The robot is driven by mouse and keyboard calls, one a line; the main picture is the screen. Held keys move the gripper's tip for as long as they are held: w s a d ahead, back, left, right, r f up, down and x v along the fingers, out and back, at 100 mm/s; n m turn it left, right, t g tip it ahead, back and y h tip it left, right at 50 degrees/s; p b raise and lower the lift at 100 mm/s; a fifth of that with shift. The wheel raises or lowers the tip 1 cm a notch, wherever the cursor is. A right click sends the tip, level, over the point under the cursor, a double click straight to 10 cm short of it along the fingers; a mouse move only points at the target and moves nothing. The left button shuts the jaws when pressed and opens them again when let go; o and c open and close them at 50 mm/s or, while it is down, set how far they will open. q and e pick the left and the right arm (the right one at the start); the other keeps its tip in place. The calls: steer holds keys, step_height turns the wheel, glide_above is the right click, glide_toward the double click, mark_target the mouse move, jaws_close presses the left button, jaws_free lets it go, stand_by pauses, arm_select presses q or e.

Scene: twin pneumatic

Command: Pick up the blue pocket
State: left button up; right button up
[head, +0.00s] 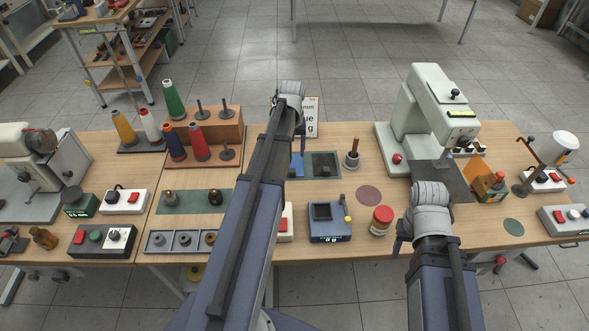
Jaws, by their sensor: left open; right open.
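A flat blue piece (296,166), which looks like the blue pocket, lies on the middle of the table. My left arm covers its left part, so its full outline is hidden. It lies beside a dark green mat (333,158) with a dark patch on it. My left gripper (300,127) is beyond the blue piece, near a white sign, and is open; it is mostly hidden behind its own wrist. My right gripper (399,240) is open at the table's front, right of a red-capped jar, far from the blue piece. Its fingers are small and partly hidden.
A white-green press machine (432,105) stands at the right back. A spindle on a round base (352,158) stands right of the green mat. A blue scale-like box (329,222) and the jar (381,220) stand in front. Thread cones (174,100) stand at the left back.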

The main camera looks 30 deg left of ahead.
mark_target(292, 166)
arm_select(q)
steer(key=shift+w+f, duration=0.1)
steer(key=shift+f, duration=0.05)
steer(key=shift+f+b, duration=0.5)
steer(key=shift+b, duration=0.1)
step_height(292, 166, down, 7)
steer(key=b, duration=0.6)
steer(key=shift+r+b, duration=0.1)
steer(key=shift+b, duration=0.2)
steer(key=shift+r, duration=0.1)
steer(key=shift+s, duration=0.2)
jaws_close()
